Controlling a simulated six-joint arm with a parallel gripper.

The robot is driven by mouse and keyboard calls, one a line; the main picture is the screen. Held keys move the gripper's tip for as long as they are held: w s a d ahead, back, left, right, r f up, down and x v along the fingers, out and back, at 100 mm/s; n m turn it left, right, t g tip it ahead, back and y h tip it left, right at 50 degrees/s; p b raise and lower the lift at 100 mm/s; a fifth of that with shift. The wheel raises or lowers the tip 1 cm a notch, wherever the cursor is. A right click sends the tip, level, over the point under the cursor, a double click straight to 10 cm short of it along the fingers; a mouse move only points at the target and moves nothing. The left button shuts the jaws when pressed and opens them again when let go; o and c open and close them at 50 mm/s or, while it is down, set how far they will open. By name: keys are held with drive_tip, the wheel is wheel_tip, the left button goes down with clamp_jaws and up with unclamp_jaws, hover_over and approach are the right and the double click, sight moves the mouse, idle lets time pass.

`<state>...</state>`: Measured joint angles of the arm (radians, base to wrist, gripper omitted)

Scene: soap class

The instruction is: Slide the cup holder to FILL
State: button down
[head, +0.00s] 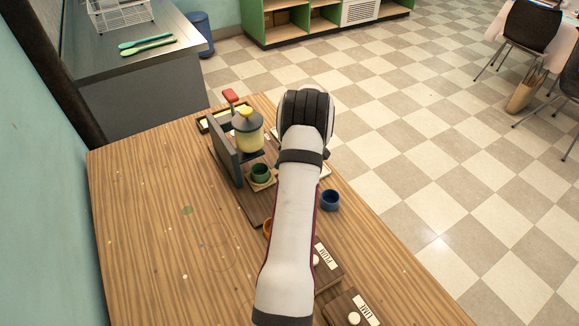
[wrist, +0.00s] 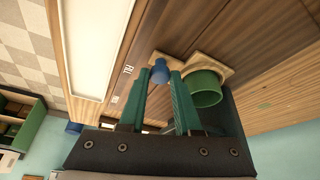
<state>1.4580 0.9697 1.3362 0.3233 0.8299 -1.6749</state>
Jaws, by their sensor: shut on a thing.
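The wooden cup holder (head: 264,184) sits on a board by the dispenser (head: 248,132), with a green cup (head: 260,171) standing on it. In the wrist view the holder (wrist: 212,64), its blue knob (wrist: 160,72) and the green cup (wrist: 206,88) show close up. My gripper (wrist: 158,86) has its teal fingers on either side of the knob, shut on it. A small label (wrist: 128,69) lies on the board beside the knob; its letters are hard to read. In the head view my arm hides the gripper and knob.
A blue cup (head: 330,200) stands right of my arm. An orange cup (head: 267,227) is partly hidden by it. Wooden plaques marked PLUM (head: 326,254) and LIME (head: 366,308) lie in front. The table's left side (head: 150,220) is mostly clear.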

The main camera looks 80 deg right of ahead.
drive_tip(key=w+d, duration=0.3)
drive_tip(key=shift+w+d, duration=0.2)
drive_tip(key=c, duration=0.6)
unclamp_jaws()
drive_tip(key=v, duration=1.5)
drive_tip(key=shift+s+r, duration=0.1)
drive_tip(key=shift+r, duration=0.3)
